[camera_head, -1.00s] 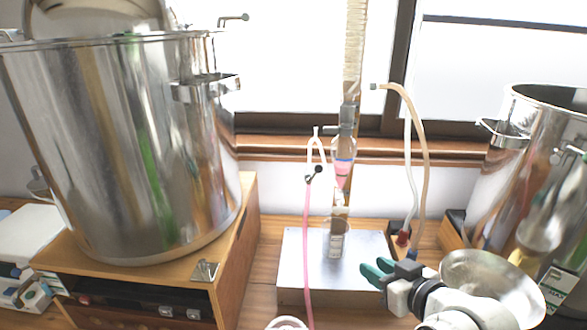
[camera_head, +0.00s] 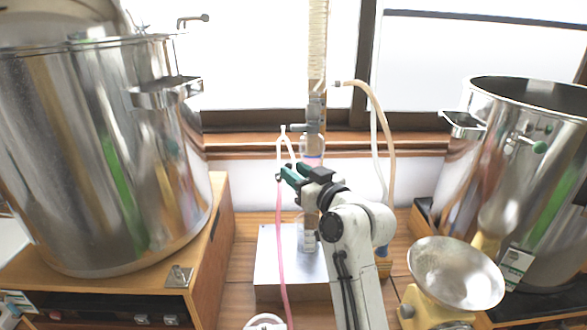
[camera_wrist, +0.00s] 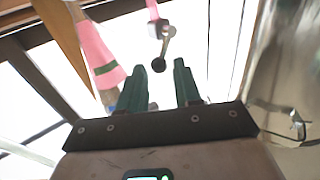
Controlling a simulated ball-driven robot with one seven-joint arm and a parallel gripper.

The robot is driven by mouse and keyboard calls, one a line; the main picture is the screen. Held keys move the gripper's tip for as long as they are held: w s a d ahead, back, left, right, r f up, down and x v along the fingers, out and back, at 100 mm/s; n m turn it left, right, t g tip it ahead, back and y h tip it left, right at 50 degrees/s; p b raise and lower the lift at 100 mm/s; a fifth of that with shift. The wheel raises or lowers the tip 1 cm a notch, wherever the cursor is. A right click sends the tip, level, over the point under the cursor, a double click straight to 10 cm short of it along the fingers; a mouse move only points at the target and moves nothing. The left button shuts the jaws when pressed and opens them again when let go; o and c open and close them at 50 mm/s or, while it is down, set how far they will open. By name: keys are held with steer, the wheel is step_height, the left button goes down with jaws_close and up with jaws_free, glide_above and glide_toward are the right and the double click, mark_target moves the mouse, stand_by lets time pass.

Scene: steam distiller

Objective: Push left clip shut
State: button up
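The left clip (camera_wrist: 162,38) is a small metal piece with a dark round end on the pink tube (camera_wrist: 152,10). In the wrist view it lies just beyond my gripper (camera_wrist: 160,76), in line with the gap between the green fingers. The fingers are apart with nothing between them. In the head view my gripper (camera_head: 285,174) is beside the pink tube (camera_head: 281,235) at the clip's height and largely hides the clip. I cannot tell whether a finger touches the clip, nor whether it is open or shut.
The glass separating vessel (camera_head: 312,148) with pink liquid stands close behind my gripper. A metal box (camera_head: 270,265) is below. A large steel pot (camera_head: 110,150) stands left, another steel pot (camera_head: 530,130) right. A metal bowl (camera_head: 457,275) sits at lower right.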

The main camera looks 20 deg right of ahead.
steer(key=shift+w+a, duration=0.15)
steer(key=shift+w, duration=0.5)
steer(key=shift+c, duration=0.3)
jaws_close()
steer(key=shift+s+d+f+m+t+b, duration=0.15)
steer(key=shift+f+m+t+b, duration=0.2)
steer(key=shift+m+b, duration=0.45)
steer(key=shift+d+f+m+t+b, duration=0.15)
steer(key=shift+f+m+t+b, duration=0.2)
steer(key=shift+b, duration=0.8)
steer(key=shift+r, duration=0.1)
steer(key=shift+o, duration=0.3)
jaws_free()
steer(key=shift+s, duration=0.15)
